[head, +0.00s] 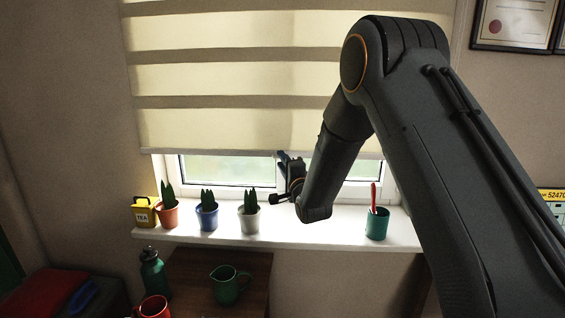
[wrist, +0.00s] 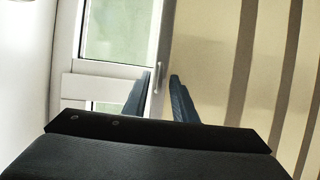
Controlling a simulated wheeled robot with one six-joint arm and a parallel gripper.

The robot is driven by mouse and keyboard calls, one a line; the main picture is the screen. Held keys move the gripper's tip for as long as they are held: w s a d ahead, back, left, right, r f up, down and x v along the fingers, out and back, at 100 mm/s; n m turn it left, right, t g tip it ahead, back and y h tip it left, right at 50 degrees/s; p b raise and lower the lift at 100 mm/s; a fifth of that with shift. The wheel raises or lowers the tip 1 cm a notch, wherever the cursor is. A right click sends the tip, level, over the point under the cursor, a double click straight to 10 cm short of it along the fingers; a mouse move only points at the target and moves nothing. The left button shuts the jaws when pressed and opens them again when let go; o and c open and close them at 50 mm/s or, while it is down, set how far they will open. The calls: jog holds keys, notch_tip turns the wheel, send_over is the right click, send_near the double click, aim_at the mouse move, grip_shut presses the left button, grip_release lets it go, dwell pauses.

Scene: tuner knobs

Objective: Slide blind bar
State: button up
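The striped roller blind (head: 235,75) hangs over the window, and its thin bottom bar (head: 220,151) runs level above the sill. My gripper (head: 285,158) is at the bar's height, near the middle of the window. In the wrist view the blind (wrist: 210,60) fills the right side, and the bar (wrist: 170,40) runs down toward the gap between my fingers. My gripper (wrist: 160,78) is open, with its two dark blue fingers apart. I cannot tell whether either finger touches the bar. My arm hides the blind's right part in the head view.
A pitcher (head: 230,287) stands below.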

grip_shut()
dwell(1.4)
